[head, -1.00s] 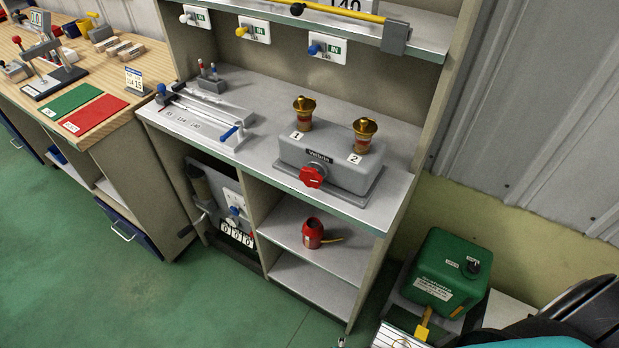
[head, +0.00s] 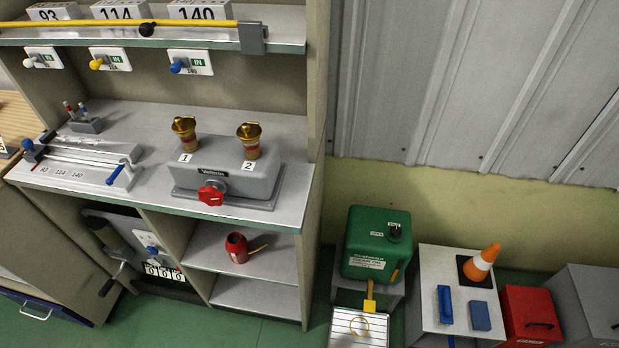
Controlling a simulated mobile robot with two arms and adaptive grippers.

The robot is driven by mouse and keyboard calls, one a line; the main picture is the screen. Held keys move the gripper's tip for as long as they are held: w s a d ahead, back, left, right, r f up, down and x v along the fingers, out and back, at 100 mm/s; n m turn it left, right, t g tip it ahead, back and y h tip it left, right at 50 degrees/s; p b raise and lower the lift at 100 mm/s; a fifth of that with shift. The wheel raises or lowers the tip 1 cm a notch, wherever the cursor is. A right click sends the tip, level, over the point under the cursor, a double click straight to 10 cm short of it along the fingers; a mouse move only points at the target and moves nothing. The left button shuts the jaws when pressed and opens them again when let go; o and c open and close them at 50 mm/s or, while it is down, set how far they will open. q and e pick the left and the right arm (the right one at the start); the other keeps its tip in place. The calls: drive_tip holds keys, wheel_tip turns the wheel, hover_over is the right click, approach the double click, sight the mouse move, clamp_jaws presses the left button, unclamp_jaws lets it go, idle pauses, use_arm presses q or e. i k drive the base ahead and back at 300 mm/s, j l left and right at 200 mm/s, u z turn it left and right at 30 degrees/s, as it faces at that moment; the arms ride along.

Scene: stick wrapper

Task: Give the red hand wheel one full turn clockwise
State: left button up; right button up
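The red hand wheel (head: 211,193) is on the front face of a grey box (head: 228,168) on the bench top. Neither of my grippers shows in the head view.
A grey bench (head: 160,192) has a shelf above with a yellow bar (head: 110,23). A red can (head: 237,247) sits on a lower shelf. Green floor is in front.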

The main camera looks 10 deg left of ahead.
sight(211, 195)
drive_tip(key=j+z, duration=0.65)
drive_tip(key=z, duration=0.2)
drive_tip(key=k+j+z, duration=0.1)
drive_tip(key=j+z, duration=0.3)
drive_tip(key=k+j+z, duration=0.1)
drive_tip(key=z, duration=0.35)
drive_tip(key=j, duration=0.1)
